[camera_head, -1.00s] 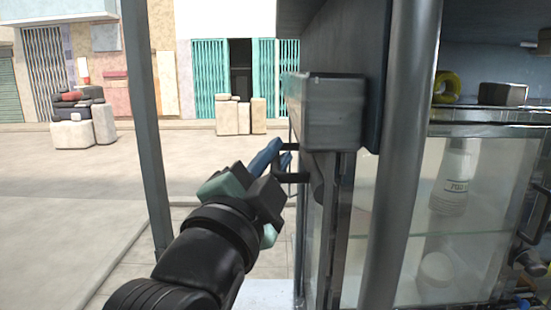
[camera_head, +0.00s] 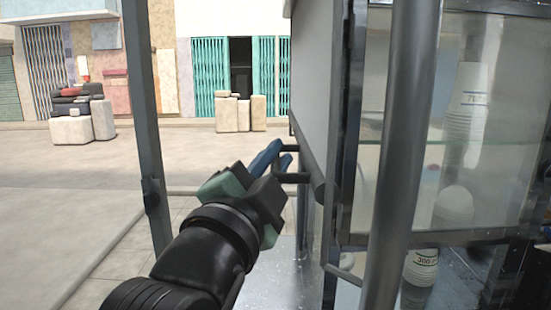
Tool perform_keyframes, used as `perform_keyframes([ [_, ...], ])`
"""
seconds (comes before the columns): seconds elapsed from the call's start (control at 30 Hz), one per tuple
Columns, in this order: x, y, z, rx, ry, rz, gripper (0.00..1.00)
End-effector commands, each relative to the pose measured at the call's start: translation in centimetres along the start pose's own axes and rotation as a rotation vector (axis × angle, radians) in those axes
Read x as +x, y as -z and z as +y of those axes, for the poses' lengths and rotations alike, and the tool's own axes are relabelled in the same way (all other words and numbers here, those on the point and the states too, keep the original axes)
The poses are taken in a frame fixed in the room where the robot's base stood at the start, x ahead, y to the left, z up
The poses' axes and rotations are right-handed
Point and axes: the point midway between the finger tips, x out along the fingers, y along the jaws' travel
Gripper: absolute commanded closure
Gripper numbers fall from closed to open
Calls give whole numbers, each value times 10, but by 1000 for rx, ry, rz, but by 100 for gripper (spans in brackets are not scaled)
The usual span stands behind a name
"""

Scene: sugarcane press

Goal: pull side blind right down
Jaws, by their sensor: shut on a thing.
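The right side blind (camera_head: 318,75) is a plain grey sheet on the cart's side, hanging from beyond the top edge of the view down to a dark bottom bar (camera_head: 315,172). A thin black handle (camera_head: 296,178) sticks out to the left from this bar. My gripper (camera_head: 278,160), with blue fingers, is shut on the handle at the bar's left. The fingers partly hide the grip, and the blind's upper end is out of view.
A grey post (camera_head: 403,150) stands close in front of the cart's glass case (camera_head: 490,180), which holds white bottles or cups. Another thin post (camera_head: 146,140) stands at left. Open pavement lies beyond, with pale blocks (camera_head: 240,114) far off.

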Motion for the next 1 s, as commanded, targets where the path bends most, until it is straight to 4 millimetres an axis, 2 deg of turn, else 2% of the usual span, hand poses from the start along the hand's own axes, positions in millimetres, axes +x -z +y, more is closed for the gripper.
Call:
perform_keyframes([
  [0.03, -4, -10, 16, -1, -3, 0, 100],
  [0.2, -7, -18, 30, -1, -2, -1, 100],
  [0.67, -8, -21, 36, -3, -11, -5, 100],
  [0.7, -8, -21, 36, -3, -11, -5, 82],
  [0.83, -8, -21, 35, -3, -8, -5, 58],
  [0.87, -8, -21, 35, -2, -8, -4, 55],
  [1.0, -8, -20, 33, -2, -5, -3, 55],
])
